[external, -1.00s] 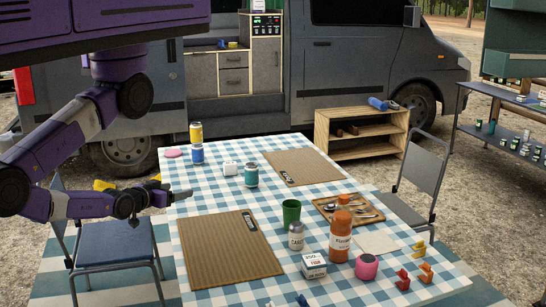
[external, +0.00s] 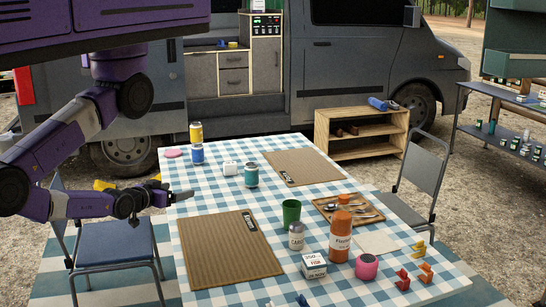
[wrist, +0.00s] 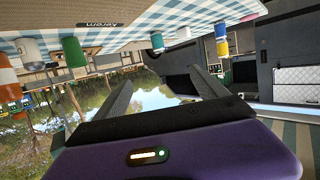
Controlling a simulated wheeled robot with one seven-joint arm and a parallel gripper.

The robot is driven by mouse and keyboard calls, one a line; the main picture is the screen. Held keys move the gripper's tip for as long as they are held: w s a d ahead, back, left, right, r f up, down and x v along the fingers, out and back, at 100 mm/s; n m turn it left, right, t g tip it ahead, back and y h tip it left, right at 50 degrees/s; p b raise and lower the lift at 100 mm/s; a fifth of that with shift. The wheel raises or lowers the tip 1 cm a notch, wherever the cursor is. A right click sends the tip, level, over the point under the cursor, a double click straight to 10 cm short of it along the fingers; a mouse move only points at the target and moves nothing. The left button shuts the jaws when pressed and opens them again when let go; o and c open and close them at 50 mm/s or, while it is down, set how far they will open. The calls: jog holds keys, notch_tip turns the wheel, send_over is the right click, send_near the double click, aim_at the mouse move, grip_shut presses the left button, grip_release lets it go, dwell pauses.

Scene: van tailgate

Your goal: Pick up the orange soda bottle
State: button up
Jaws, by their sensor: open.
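The orange soda bottle (external: 341,235) stands upright on the checked tablecloth, right of centre, with an orange cap and a label. An orange and white shape (wrist: 8,75) at the left edge of the wrist view looks like the same bottle, partly cut off. My gripper (external: 176,192) is at the left edge of the table, well away from the bottle. In the wrist view my gripper (wrist: 165,88) shows two spread fingers with nothing between them. That view is turned upside down.
Around the bottle stand a grey can (external: 296,236), a green cup (external: 291,213), a white box (external: 314,265), a pink jar (external: 366,266) and a cutlery tray (external: 325,206). A brown placemat (external: 225,260) lies between my gripper and the bottle. A chair (external: 112,245) stands below my arm.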

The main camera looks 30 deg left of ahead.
jog(key=w+d+r+m+h+p, duration=0.25)
jog(key=w+d+h, duration=0.3)
jog(key=d, duration=0.55)
jog(key=w+d+r+m+h+p, duration=0.25)
jog(key=w+d+m+h, duration=0.35)
jog(key=d, duration=0.5)
jog(key=w+d+g+h+p, duration=0.1)
jog(key=w+d+g+p, duration=0.15)
jog(key=d, duration=1.15)
jog(key=m+g, duration=0.3)
jog(key=g, duration=0.1)
send_near(351, 223)
jog(key=w+d+r, duration=0.2)
jog(key=w+r, duration=0.2)
jog(key=r, duration=0.1)
jog(key=shift+g+y, duration=0.25)
jog(key=shift+y, duration=0.3)
notch_tip(351, 223, down, 5)
jog(key=shift+s+a+f, duration=0.15)
jog(key=shift+a+f, duration=0.05)
jog(key=shift+f, duration=0.25)
jog(key=shift+n, duration=0.25)
jog(key=shift+f+p+x, duration=0.2)
jog(key=shift+p+x, duration=0.4)
jog(key=shift+x, duration=3.25)
jog(key=shift+a, duration=0.15)
